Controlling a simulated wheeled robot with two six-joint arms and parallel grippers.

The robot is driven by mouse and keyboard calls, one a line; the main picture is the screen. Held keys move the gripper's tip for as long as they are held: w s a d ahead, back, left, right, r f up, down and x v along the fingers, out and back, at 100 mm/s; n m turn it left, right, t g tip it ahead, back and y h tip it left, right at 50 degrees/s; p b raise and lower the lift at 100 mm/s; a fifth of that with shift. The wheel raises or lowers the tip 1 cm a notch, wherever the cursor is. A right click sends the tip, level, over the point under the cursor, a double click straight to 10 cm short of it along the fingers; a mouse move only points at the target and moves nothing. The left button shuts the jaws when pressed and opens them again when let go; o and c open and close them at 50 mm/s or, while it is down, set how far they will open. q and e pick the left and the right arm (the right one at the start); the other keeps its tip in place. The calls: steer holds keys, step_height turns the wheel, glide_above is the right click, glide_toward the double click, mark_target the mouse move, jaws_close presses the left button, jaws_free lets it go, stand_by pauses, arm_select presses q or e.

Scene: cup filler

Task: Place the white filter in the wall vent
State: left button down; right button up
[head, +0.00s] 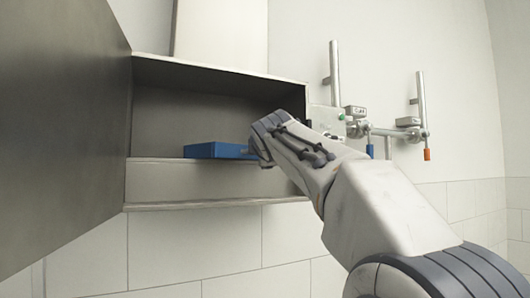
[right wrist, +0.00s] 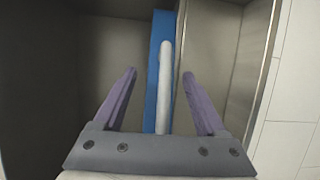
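The wall vent is an open metal box (head: 210,184) on the wall in the head view, its interior dark. A blue block-like piece (head: 214,150) lies on its floor near the front edge; it also shows in the right wrist view (right wrist: 152,75). A long white rounded piece (right wrist: 165,85) runs along the blue piece; I cannot tell whether it is the white filter or a handle. My right gripper (right wrist: 159,75) is open, its purple fingers on either side of the white and blue pieces, with gaps showing. In the head view my right arm hides its fingers. My left gripper is out of view.
A large dark door panel (head: 60,115) stands open at the left of the box. Metal pipes and valves (head: 375,130) with blue and orange ends are on the wall to the right. White tiles (head: 190,245) cover the wall below.

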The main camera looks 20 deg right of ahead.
steer(key=b+v, duration=0.6)
steer(key=v, duration=0.6)
steer(key=a+f+m+g+y, duration=0.15)
steer(key=a+f, duration=0.35)
steer(key=f, duration=0.5)
steer(key=a+f+g+y, duration=0.3)
steer(key=a+f, duration=0.3)
steer(key=f, duration=0.3)
steer(key=a+f+g+y, duration=0.2)
steer(key=a+f, duration=0.3)
steer(key=f, duration=0.5)
steer(key=s+a+f+m+g+y, duration=0.1)
steer(key=s+a+f+g, duration=0.1)
steer(key=s+f, duration=0.35)
steer(key=s+a+f+m+g, duration=0.1)
steer(key=s+a+f+g, duration=0.2)
steer(key=f, duration=0.6)
steer(key=s+d+f+m+g, duration=0.1)
steer(key=s+f+m+g, duration=0.2)
steer(key=s+f, duration=1.1)
steer(key=s+g, duration=0.2)
steer(key=s, duration=0.1)
steer(key=shift+s+d+f, duration=0.15)
steer(key=shift+d+f, duration=0.05)
steer(key=shift+f, duration=0.1)
steer(key=shift+f+m+h, duration=0.1)
steer(key=shift+m+h, duration=0.15)
